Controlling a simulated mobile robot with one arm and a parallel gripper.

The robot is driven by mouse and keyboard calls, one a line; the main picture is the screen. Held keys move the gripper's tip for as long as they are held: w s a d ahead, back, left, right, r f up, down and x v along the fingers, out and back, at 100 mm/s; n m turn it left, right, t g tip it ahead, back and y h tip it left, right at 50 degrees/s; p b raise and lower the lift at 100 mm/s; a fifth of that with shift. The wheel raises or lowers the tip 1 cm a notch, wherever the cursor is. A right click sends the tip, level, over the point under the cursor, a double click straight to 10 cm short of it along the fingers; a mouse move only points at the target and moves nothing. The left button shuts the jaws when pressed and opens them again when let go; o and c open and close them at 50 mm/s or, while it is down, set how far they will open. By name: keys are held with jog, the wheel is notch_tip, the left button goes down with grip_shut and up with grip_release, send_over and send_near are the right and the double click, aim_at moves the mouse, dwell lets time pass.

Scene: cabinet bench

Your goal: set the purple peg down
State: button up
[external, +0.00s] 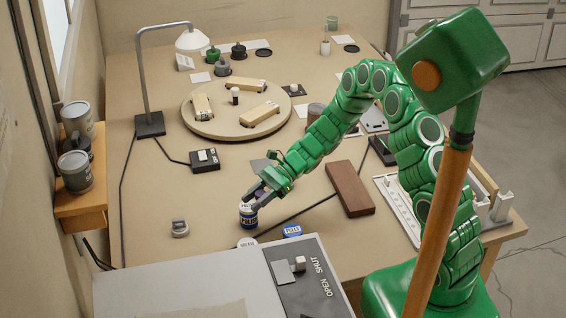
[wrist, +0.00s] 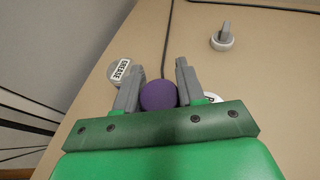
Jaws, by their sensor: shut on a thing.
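The purple peg (wrist: 158,95) shows as a round purple end between the two grey fingers of my gripper (wrist: 157,80) in the wrist view. The fingers are shut on it. A little purple (external: 262,197) shows between the fingers there. The peg's lower part is hidden, and I cannot tell whether it touches the jar or the bench.
A blue labelled disc (external: 292,230) and a pale disc (external: 247,242) lie near the jar. A grey knobbed piece (external: 180,228) stands to the left, a brown block (external: 349,188) to the right. A round turntable (external: 205,128) and a grey panel (external: 190,285) flank this area.

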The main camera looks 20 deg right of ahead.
jog(key=s+a+r+n+g+h, duration=0.1)
jog(key=s+a+n+g, duration=0.1)
jog(key=s+a, duration=0.25)
send_over(206, 230)
jog(key=d, duration=0.1)
jog(key=shift+g, duration=0.3)
jog(key=f, duration=0.8)
jog(key=shift+s+f, duration=0.25)
jog(key=shift+s, duration=0.05)
jog(key=shift+w+a+f, duration=0.2)
jog(key=shift+a+f, duration=0.05)
jog(key=shift+f, duration=0.25)
jog(key=shift+w+a+f, duration=0.15)
jog(key=shift+a+f, duration=0.05)
jog(key=shift+f, duration=1.5)
jog(key=shift+f, duration=0.15)
jog(key=o, duration=1)
